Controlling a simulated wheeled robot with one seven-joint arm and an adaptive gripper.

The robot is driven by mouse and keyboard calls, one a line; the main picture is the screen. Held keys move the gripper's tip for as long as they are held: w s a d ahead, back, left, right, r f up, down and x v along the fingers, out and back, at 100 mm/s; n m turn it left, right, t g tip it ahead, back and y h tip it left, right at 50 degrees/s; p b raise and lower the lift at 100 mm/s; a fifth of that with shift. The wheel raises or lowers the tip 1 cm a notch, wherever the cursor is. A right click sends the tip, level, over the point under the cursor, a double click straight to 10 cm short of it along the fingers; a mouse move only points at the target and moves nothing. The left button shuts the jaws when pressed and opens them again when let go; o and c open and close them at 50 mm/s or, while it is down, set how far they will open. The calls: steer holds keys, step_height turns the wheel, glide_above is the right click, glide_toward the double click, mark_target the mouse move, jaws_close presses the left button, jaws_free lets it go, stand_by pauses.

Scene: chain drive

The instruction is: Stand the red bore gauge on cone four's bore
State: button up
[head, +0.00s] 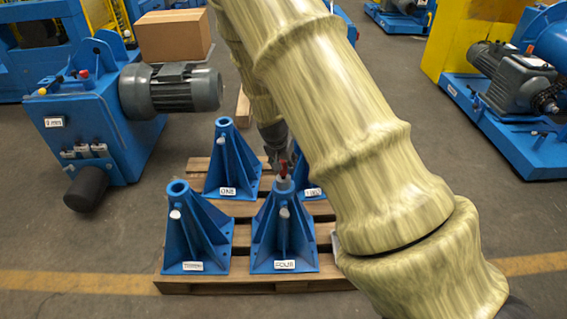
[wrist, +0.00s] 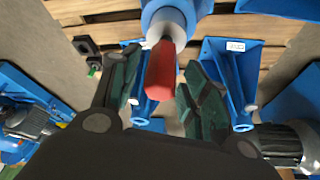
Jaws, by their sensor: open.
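Cone four (head: 268,240) is a blue cone stand labelled FOUR at the front of the pallet. The red bore gauge (head: 283,168) is upright at its top, with a grey lower part at the bore; how deep it sits cannot be told. In the wrist view the red handle (wrist: 160,78) points toward the camera, above the grey part and the round blue cone top (wrist: 187,10). My gripper (wrist: 156,92) is open, one finger on each side of the red handle, with visible gaps. In the head view my gripper (head: 275,158) is small beside the gauge.
Cone one (head: 225,165) and another blue cone (head: 188,235) stand on the wooden pallet (head: 250,284); a further cone (head: 313,191) is partly behind my arm. A blue machine with a grey motor (head: 180,88) is left. A cardboard box (head: 172,36) stands behind.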

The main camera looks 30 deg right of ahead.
steer(key=shift+r, duration=0.1)
steer(key=shift+r, duration=0.2)
steer(key=p+v, duration=0.1)
steer(key=v, duration=1.1)
steer(key=s+a+f+n+g+y, duration=0.1)
steer(key=s+a+f+n, duration=0.25)
steer(key=s+f, duration=0.55)
steer(key=s+a+f+n+y, duration=0.15)
steer(key=s+a+f, duration=0.35)
steer(key=f, duration=0.8)
steer(key=s+a+f+n, duration=0.2)
steer(key=s+a+f, duration=0.2)
steer(key=s, duration=0.7)
steer(key=s+a+f+n+g+y, duration=0.1)
steer(key=s+a+f+n, duration=0.2)
steer(key=s+f, duration=0.4)
steer(key=s+a, duration=0.1)
steer(key=s, duration=0.4)
steer(key=shift+g, duration=0.3)
steer(key=shift+w+a, duration=0.1)
steer(key=shift+c, duration=0.3)
